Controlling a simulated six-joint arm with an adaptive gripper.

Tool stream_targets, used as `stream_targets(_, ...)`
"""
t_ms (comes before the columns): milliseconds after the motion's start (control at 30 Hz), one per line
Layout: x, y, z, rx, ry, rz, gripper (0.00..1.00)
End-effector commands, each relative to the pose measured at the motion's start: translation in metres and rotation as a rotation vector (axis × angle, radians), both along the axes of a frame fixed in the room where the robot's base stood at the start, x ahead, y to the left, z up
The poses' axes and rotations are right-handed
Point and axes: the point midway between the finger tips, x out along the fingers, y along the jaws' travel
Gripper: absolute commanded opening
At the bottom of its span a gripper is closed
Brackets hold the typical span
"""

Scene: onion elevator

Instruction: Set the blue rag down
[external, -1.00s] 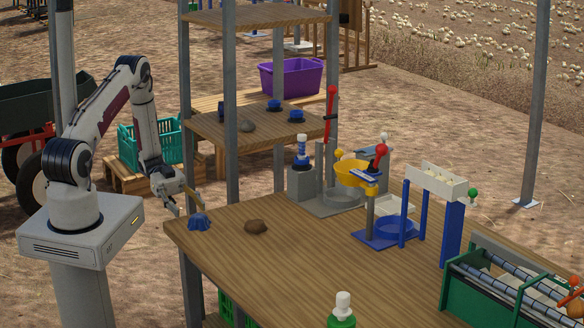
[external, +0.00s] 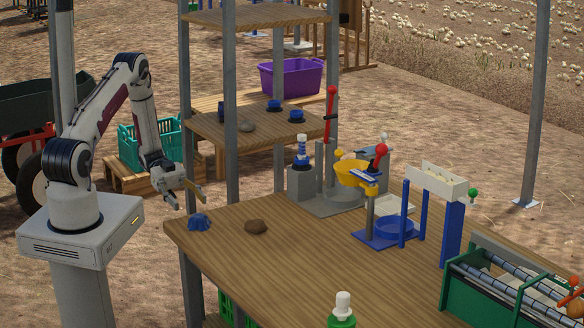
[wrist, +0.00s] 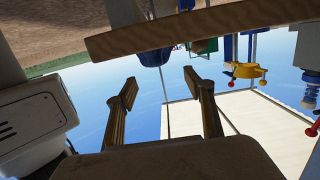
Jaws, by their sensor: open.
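The blue rag (external: 199,222) lies crumpled on the near left corner of the wooden table (external: 290,255). My gripper (external: 189,197) is open and empty, just above and slightly left of the rag, apart from it. In the wrist view, which looks upside down, my two fingers (wrist: 161,84) are spread with nothing between them. A dark blue shape, likely the rag (wrist: 152,53), shows beyond them against the table's edge.
A brown lump (external: 256,227) lies right of the rag. A grey post (external: 231,165) stands close to my gripper's right, by a wooden shelf (external: 260,135). A yellow-and-blue device (external: 357,174) stands farther back. The table's middle is clear.

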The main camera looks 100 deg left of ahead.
Motion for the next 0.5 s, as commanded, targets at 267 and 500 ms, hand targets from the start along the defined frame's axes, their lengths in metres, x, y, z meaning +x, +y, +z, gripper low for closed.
stream_targets(267, 0.013, -0.014, -0.003, -0.001, 0.001, -0.001, 0.53)
stream_targets(500, 0.014, -0.015, -0.003, -0.001, 0.001, 0.0, 0.53)
